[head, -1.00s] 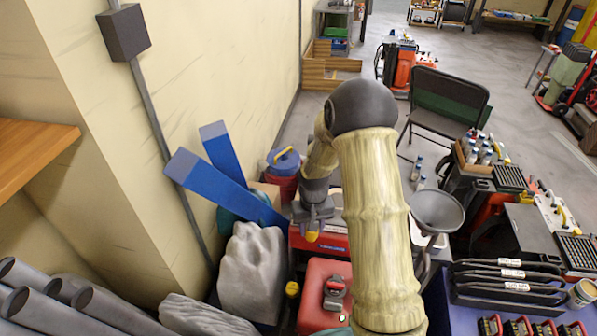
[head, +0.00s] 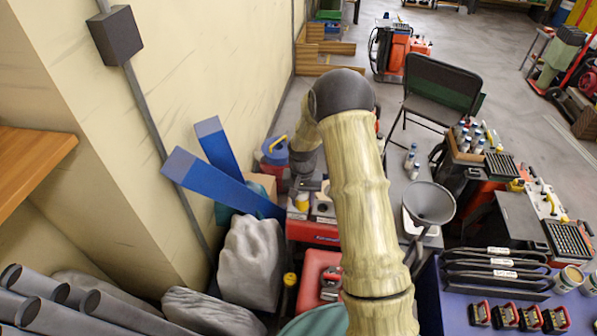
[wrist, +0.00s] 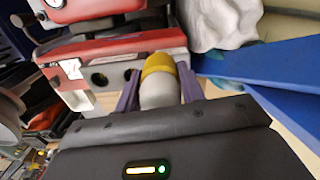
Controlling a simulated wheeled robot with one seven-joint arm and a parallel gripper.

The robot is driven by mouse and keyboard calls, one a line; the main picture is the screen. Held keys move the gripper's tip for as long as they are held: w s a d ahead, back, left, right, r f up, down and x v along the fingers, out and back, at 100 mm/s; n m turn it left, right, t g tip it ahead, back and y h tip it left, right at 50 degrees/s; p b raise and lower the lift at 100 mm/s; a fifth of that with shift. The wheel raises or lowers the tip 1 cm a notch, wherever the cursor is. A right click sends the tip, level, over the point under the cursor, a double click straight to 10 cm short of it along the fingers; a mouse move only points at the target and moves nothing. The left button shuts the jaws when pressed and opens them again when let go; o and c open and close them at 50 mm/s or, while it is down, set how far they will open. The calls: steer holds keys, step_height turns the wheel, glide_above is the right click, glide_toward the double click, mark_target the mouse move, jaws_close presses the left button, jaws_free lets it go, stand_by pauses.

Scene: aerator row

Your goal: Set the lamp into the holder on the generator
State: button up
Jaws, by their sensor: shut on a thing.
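The lamp (wrist: 159,93), a pale grey cylinder with a yellow end, is clasped between the purple fingers of my gripper (wrist: 157,80). Its yellow end points away from the palm, toward the generator (wrist: 115,47), a red unit with a pale panel. Two round dark openings show in the panel, left of the lamp; I cannot tell which is the holder. In the head view, the lamp's yellow end (head: 302,204) shows just over the generator (head: 313,233), and my arm hides part of the panel. Whether lamp and panel touch is unclear.
Blue beams (head: 222,183) lean at the left, beside a grey rock-like lump (head: 251,262). A red case (head: 318,281) stands in front of the generator. A grey funnel bowl (head: 429,201) and a black chair (head: 442,88) are to the right. Open floor lies farther back.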

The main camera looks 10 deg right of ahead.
steer(key=w+m+p, duration=0.1)
steer(key=w+r+m+p, duration=0.1)
steer(key=w, duration=0.1)
steer(key=w+r+m+p, duration=0.1)
steer(key=w, duration=0.1)
steer(key=shift+w+r+m+p, duration=0.15)
steer(key=shift+m+p, duration=0.15)
steer(key=shift+a, duration=0.1)
step_height(320, 180, down, 4)
steer(key=b, duration=0.3)
steer(key=shift+f, duration=0.25)
stand_by(0.8)
